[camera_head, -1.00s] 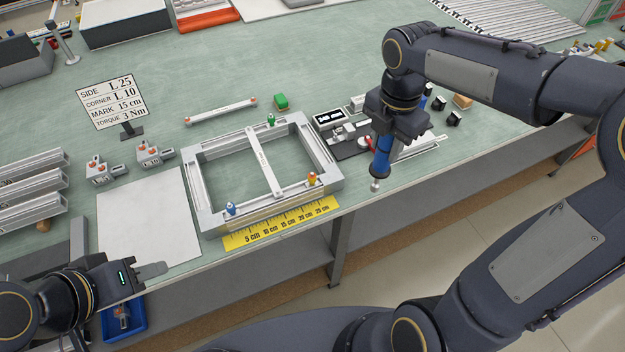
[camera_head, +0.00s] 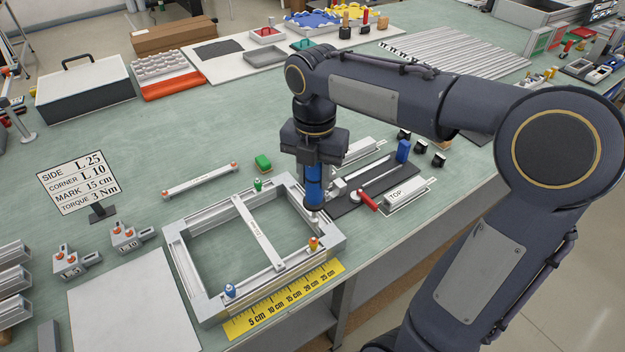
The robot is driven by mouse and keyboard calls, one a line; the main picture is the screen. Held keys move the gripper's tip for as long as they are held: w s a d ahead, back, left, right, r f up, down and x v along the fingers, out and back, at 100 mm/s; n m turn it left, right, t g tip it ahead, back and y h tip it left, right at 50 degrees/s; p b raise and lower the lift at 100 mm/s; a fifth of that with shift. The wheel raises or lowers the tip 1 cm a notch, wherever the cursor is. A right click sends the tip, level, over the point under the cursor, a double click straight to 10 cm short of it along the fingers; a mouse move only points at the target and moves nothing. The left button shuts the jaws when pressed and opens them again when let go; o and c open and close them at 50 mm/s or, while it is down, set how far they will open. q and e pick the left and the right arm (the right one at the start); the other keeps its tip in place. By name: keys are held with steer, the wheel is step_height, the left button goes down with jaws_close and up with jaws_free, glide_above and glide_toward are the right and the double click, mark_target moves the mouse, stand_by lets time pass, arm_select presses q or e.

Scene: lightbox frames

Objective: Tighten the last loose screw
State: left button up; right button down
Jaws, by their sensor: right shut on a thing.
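The grey metal frame (camera_head: 200,298) lies flat on the bench, with a crossbar (camera_head: 259,234) across its opening. A green-topped piece (camera_head: 257,185), an orange-topped piece (camera_head: 314,243) and a blue-topped piece (camera_head: 230,291) stand on it. My right gripper (camera_head: 314,164) is shut on a blue-handled screwdriver (camera_head: 314,190), held upright with its lower end at the frame's far right part. I cannot tell whether its tip touches a screw; the screw there is hidden. My left gripper is out of view.
A sign (camera_head: 78,183) reads SIDE L 25, CORNER L 10, MARK 15 cm, TORQUE 3 Nm. A yellow ruler (camera_head: 284,300) lies along the near side. Right of the frame are a dark tray (camera_head: 375,188) and a red-handled tool (camera_head: 367,201). A white sheet (camera_head: 130,305) lies left.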

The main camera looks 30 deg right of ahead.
mark_target(314, 190)
steer(key=shift+w+a, duration=0.1)
steer(key=shift+a, duration=0.05)
steer(key=shift+r, duration=0.1)
steer(key=shift+f+b, duration=1.45)
steer(key=shift+f, duration=1)
steer(key=shift+p, duration=0.35)
